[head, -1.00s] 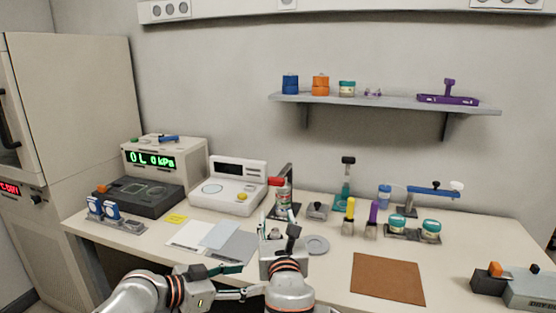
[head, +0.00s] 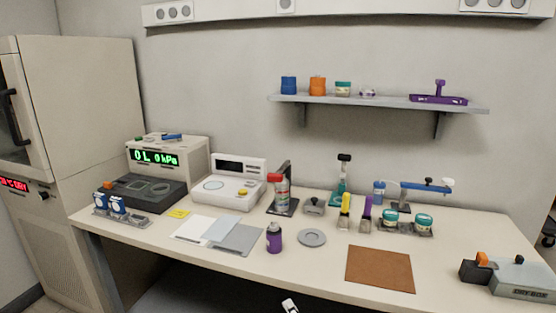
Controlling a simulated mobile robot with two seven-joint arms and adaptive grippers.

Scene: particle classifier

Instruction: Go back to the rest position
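No gripper fingertips can be made out in the head view. Only a small pale part, likely mine, shows at the bottom edge right of the middle, and I cannot tell which arm it belongs to. A dark bottle with a purple band (head: 274,240) stands upright and free on the table (head: 315,272) near its front edge. A grey round disc (head: 312,237) lies to its right.
Grey and white sheets (head: 236,241) lie left of the bottle, a brown mat (head: 380,271) to the right. A white instrument (head: 230,190), a pressure display box (head: 180,157) and a dry box (head: 525,280) stand on the table. A shelf (head: 380,103) hangs above.

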